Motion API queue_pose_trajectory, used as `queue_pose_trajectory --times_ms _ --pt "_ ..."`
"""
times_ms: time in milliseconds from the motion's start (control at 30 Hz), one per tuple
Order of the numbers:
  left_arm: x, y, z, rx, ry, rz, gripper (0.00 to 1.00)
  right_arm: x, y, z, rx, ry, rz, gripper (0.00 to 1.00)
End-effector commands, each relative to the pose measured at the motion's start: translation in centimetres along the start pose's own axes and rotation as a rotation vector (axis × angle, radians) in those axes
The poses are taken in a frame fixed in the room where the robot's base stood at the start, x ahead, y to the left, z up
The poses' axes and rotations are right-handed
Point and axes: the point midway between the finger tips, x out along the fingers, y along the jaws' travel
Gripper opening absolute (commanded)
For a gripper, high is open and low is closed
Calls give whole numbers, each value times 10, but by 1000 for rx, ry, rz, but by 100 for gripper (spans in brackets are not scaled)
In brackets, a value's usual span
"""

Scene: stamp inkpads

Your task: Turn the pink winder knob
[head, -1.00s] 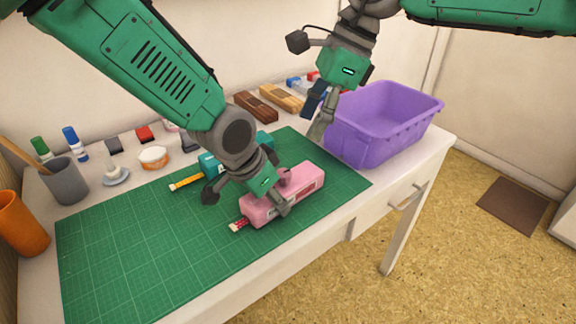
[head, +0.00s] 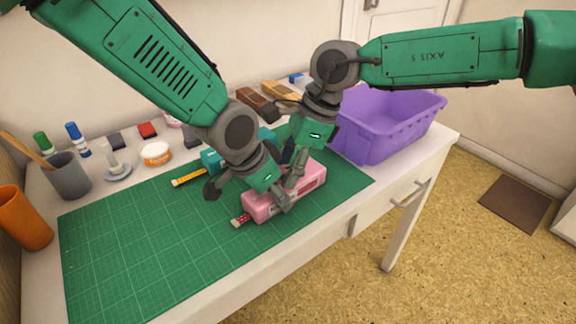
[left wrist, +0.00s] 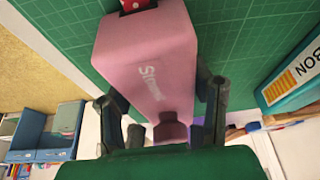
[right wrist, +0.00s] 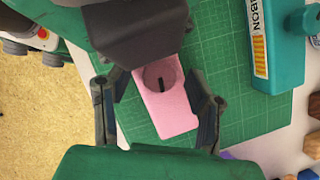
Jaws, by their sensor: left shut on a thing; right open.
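A pink device (head: 305,192) lies on the green cutting mat, with a red spotted ribbon end (head: 241,220) at its near left. My left gripper (left wrist: 160,110) is shut on the pink body, a finger on each side. In the right wrist view the pink winder knob (right wrist: 160,72), round with a dark slot, sits on the pink body. My right gripper (right wrist: 157,108) is open over the device, its fingers apart and near the knob. Whether they touch it I cannot tell. In the head view the two hands stand close together and hide the knob.
A teal ribbon device (right wrist: 279,50) stands just behind the pink one. A purple bin (head: 390,128) is at the right end of the table. Brown blocks (head: 256,103), cups and stamps line the back. The mat's left part (head: 130,245) is clear.

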Motion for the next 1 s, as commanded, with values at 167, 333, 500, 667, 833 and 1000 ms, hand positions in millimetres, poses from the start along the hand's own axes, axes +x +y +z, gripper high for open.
queue_pose_trajectory --times_ms 167,333,500,667,833,1000 --pt "0 0 0 0 0 0 16 0 0 0 0 0 0 47" --pt "0 0 0 0 0 0 16 0 0 0 0 0 0 0" --pt "0 0 0 0 0 0 16 0 0 0 4 0 -2 0" --pt "0 0 0 1 0 1 16 -1 0 0 34 2 -17 0" --pt "0 1 0 1 -1 1 16 -1 0 0 113 2 -51 0" --pt "0 1 0 2 -1 1 16 -1 0 0 224 4 -97 0"
